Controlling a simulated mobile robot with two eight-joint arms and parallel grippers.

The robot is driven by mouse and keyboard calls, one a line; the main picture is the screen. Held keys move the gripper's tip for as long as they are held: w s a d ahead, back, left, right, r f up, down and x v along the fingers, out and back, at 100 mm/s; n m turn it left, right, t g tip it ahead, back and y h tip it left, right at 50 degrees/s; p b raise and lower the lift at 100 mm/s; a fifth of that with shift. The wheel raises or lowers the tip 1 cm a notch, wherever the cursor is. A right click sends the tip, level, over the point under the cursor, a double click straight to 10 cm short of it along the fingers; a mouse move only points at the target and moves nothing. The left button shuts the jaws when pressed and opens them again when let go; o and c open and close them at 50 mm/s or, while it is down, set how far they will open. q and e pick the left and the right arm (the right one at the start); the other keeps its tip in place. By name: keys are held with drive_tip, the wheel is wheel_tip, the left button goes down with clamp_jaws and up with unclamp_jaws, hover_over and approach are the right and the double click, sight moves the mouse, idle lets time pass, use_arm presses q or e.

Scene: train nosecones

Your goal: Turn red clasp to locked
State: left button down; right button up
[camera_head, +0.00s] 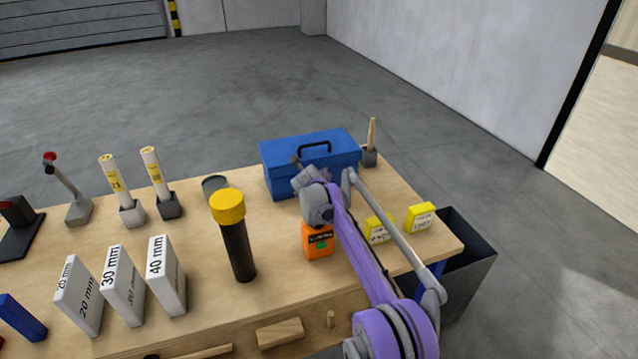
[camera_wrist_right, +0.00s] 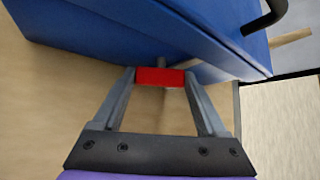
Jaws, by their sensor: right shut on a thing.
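The red clasp (camera_wrist_right: 160,76) sits between the fingertips of my right gripper (camera_wrist_right: 160,82) in the right wrist view, at the front of the blue toolbox (camera_wrist_right: 120,35). The right gripper is shut on it. A small grey pin shows by the clasp. In the head view the blue toolbox (camera_head: 279,153) stands closed at the far right part of the workbench. My right gripper (camera_head: 305,172) reaches its front there, and the wrist hides the clasp. I cannot tell the clasp's exact turn. My left gripper is not in view.
On the workbench (camera_head: 205,250), an orange box (camera_head: 318,242) and yellow boxes (camera_head: 420,217) stand near my right arm. A black cylinder with a yellow cap (camera_head: 236,245) stands left of them. A dark bin (camera_head: 472,260) is off the right end.

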drive_tip(key=o, duration=1.3)
drive_tip(key=b+v, duration=0.1)
drive_tip(key=v, duration=1)
drive_tip(key=shift+w, duration=0.1)
